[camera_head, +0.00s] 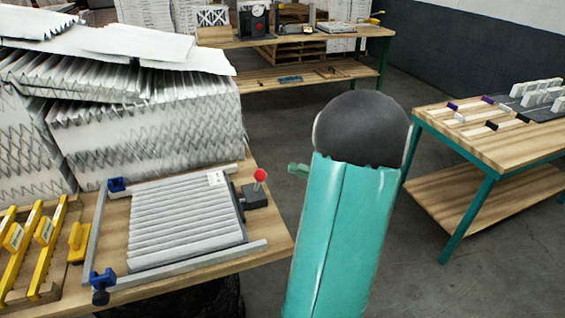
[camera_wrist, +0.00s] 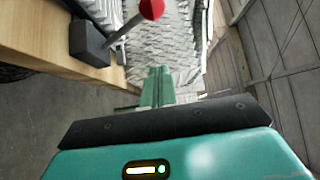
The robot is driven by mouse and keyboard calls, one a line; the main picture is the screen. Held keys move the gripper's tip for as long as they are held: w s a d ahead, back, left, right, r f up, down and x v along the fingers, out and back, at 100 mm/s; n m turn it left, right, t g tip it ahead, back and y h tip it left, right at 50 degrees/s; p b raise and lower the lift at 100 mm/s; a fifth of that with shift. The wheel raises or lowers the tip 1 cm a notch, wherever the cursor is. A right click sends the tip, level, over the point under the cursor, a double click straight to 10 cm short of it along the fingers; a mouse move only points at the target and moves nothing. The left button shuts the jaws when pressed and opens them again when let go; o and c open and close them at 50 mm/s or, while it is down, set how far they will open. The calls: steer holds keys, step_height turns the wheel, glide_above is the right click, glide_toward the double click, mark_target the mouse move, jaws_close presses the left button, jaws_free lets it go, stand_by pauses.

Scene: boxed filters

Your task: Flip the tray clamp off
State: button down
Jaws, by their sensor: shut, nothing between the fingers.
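The tray clamp (camera_head: 256,196) is a dark block with a short lever topped by a red ball knob (camera_head: 260,175). It sits at the right side of the tray frame (camera_head: 172,262), which holds a pleated filter (camera_head: 185,222). The lever stands up from the block. In the wrist view the clamp block (camera_wrist: 90,42) is at upper left, its lever slanting up to the red knob (camera_wrist: 151,9) at the top edge. My gripper (camera_head: 297,169) is mostly hidden behind my teal arm; its green fingers (camera_wrist: 157,80) are shut and empty, apart from the knob, to its right in the head view.
Stacked pleated filters (camera_head: 140,120) stand behind the frame. Yellow tools (camera_head: 40,240) lie at left, and blue corner clamps (camera_head: 103,279) sit on the frame. A side table (camera_head: 490,140) is at right and a workbench (camera_head: 300,40) at the back. The floor between is clear.

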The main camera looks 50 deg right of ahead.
steer(key=v, duration=0.2)
steer(key=shift+s+f, duration=0.25)
steer(key=shift+s, duration=0.05)
steer(key=shift+d, duration=0.1)
stand_by(0.4)
